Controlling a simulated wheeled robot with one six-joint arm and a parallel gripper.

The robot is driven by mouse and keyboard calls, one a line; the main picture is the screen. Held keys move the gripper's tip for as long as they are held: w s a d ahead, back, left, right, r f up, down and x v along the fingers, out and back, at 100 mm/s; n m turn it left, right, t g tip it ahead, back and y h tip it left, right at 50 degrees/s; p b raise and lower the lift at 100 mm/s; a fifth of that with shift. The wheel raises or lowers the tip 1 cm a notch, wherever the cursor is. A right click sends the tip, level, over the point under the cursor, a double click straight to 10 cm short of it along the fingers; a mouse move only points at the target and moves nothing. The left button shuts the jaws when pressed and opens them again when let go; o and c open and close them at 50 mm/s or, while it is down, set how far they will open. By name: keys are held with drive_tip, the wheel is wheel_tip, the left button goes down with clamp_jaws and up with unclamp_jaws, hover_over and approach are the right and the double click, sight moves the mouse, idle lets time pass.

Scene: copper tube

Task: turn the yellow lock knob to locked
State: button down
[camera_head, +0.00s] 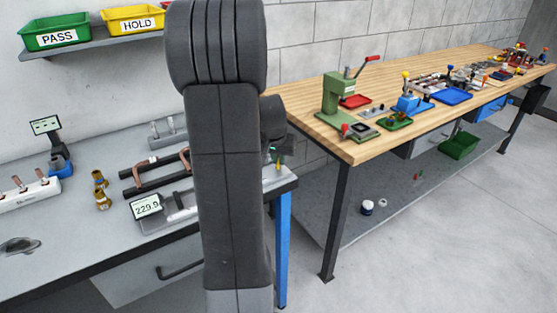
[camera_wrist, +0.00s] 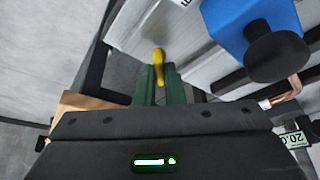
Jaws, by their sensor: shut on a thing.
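The yellow lock knob (camera_wrist: 159,60) shows in the wrist view as a narrow upright piece between the green fingers of my gripper (camera_wrist: 159,80). The gripper is shut on it. The fingers cover part of the knob, and its lock markings cannot be seen. In the head view my arm hides most of the gripper area. Small green and yellow bits show just right of the arm at the grey bench's right end, too small to tell apart.
A blue block (camera_wrist: 250,22) with a black round knob (camera_wrist: 277,57) is close at right in the wrist view. In the head view, the grey bench (camera_head: 60,225) holds copper-tube fixtures and a display (camera_head: 146,206). A wooden bench (camera_head: 330,138) stands to the right.

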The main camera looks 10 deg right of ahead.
drive_tip(key=m+b, duration=0.2)
drive_tip(key=m+h+b, duration=0.1)
drive_tip(key=b, duration=0.1)
drive_tip(key=shift+w+a+f+m+g, duration=0.1)
drive_tip(key=shift+f+m+g, duration=0.1)
drive_tip(key=shift+m+g, duration=0.2)
drive_tip(key=m+b, duration=0.1)
drive_tip(key=m, duration=0.1)
drive_tip(key=m+g+h+b, duration=0.1)
drive_tip(key=m, duration=0.1)
drive_tip(key=shift+r+m+g, duration=0.2)
drive_tip(key=shift+m+g, duration=0.1)
drive_tip(key=c, duration=1.5)
unclamp_jaws()
drive_tip(key=shift+a+r, duration=0.1)
drive_tip(key=v, duration=1.3)
drive_tip(key=shift+w+a+r, duration=0.1)
drive_tip(key=shift+a+r, duration=0.15)
